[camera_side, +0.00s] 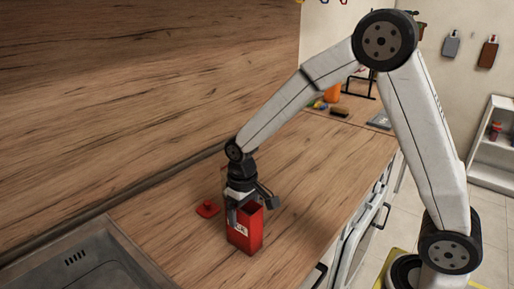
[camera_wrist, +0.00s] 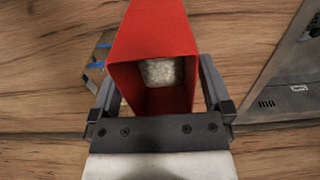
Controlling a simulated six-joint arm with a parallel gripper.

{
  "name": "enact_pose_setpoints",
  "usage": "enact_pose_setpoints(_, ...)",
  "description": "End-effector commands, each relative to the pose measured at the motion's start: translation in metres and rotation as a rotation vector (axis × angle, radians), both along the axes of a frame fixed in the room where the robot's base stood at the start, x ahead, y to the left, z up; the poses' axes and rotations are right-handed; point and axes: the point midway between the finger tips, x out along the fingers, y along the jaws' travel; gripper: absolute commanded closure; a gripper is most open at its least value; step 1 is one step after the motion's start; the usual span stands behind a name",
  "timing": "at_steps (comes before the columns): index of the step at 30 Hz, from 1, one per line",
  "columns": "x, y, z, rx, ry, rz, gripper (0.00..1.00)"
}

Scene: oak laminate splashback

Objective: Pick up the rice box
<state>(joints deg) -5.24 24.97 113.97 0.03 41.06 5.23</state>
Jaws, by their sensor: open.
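The rice box (camera_side: 243,236) is a tall red box with an open top, standing upright on the wooden worktop. In the wrist view I look down into the box (camera_wrist: 150,40), and white rice shows deep inside. My gripper (camera_side: 247,205) points down at the box's top. In the wrist view my gripper (camera_wrist: 161,92) is open, with one finger on each side of the box. I cannot tell whether the fingers touch its walls. A small red lid-like piece (camera_side: 207,208) lies on the worktop to the left of the box.
A steel sink (camera_side: 80,262) is set in the worktop at the lower left; its metal also shows in the wrist view (camera_wrist: 285,85). A wooden splashback (camera_side: 130,90) rises behind. Several small items (camera_side: 335,104) stand at the far end.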

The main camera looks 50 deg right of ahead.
Motion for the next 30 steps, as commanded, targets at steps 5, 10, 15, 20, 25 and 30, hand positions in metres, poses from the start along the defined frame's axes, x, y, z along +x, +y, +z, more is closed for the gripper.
enact_pose_setpoints(5,0.0,0.0,0.0,0.0,0.0,0.0,0.29)
enact_pose_setpoints(10,0.0,0.0,0.0,0.0,0.0,0.0,0.83)
enact_pose_setpoints(15,0.001,0.0,0.001,0.0,-0.002,0.0,1.0)
enact_pose_setpoints(20,0.001,0.0,0.001,0.0,-0.002,0.0,1.0)
enact_pose_setpoints(25,0.001,0.0,0.005,0.0,-0.003,0.0,1.0)
enact_pose_setpoints(30,0.001,0.0,0.018,0.0,-0.005,0.0,1.0)
